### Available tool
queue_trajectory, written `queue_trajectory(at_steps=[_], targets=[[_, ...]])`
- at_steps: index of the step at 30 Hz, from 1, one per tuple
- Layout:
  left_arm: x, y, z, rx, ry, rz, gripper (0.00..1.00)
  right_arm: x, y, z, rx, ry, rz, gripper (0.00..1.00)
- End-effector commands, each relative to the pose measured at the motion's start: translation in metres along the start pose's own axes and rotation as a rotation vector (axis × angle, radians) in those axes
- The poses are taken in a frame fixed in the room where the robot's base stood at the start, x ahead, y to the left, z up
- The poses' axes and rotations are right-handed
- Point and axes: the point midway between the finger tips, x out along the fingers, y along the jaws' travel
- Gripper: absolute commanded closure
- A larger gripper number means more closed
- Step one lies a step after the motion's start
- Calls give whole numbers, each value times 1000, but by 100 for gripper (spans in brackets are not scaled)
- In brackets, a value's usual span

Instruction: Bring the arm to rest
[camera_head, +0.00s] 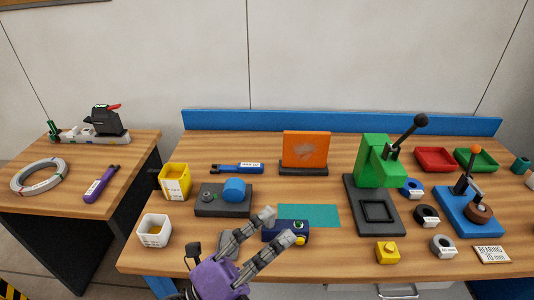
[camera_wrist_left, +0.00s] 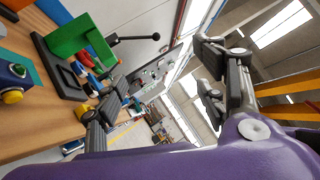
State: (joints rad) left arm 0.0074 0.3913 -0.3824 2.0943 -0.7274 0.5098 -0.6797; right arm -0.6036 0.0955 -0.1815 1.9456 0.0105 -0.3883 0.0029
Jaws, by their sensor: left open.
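My left gripper (camera_head: 277,229) is purple with two grey jointed fingers, and it is in front of the workbench's near edge in the head view. Its fingers are spread apart with nothing between them. In the left wrist view the fingers (camera_wrist_left: 160,80) are wide apart, with the room and ceiling behind them. In the head view, a dark blue device with a yellow knob (camera_head: 283,230) appears right beside the fingertips; I cannot tell whether they touch. My right gripper is not in view.
The workbench (camera_head: 330,262) holds a green press (camera_head: 376,165), a yellow block (camera_head: 387,252), a white cup (camera_head: 154,231), a yellow bin (camera_head: 175,181) and a grey fixture with a blue cylinder (camera_head: 222,201). A side table at left holds a white coil (camera_head: 38,176) and a purple-handled tool (camera_head: 101,185).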

Motion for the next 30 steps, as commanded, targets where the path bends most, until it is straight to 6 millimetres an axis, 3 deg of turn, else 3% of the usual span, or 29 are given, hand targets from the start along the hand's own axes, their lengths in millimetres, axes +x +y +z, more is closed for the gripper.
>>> queue_trajectory(at_steps=[1, 3, 6, 8, 12, 15, 18, 21, 24, 30], targets=[[-22, 23, 21, -161, -152, 63, 35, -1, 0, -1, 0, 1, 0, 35], [-57, 57, 43, -376, -350, 134, 35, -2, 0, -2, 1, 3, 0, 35], [-116, 105, 57, -649, -612, 211, 35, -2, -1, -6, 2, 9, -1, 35], [-155, 131, 56, -799, -762, 246, 35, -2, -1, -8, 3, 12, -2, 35], [-246, 181, 31, -1115, -1101, 301, 35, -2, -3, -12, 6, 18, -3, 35], [-304, 205, 0, -1305, -1319, 318, 35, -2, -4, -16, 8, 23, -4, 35], [-349, 220, -32, -1450, -1496, 320, 35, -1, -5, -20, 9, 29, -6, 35], [-378, 226, -58, -1544, -1619, 317, 35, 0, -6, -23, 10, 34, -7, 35], [-392, 229, -72, -1594, -1685, 313, 35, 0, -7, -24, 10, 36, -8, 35], [-396, 230, -77, -1613, -1707, 310, 35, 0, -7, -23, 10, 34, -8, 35]])
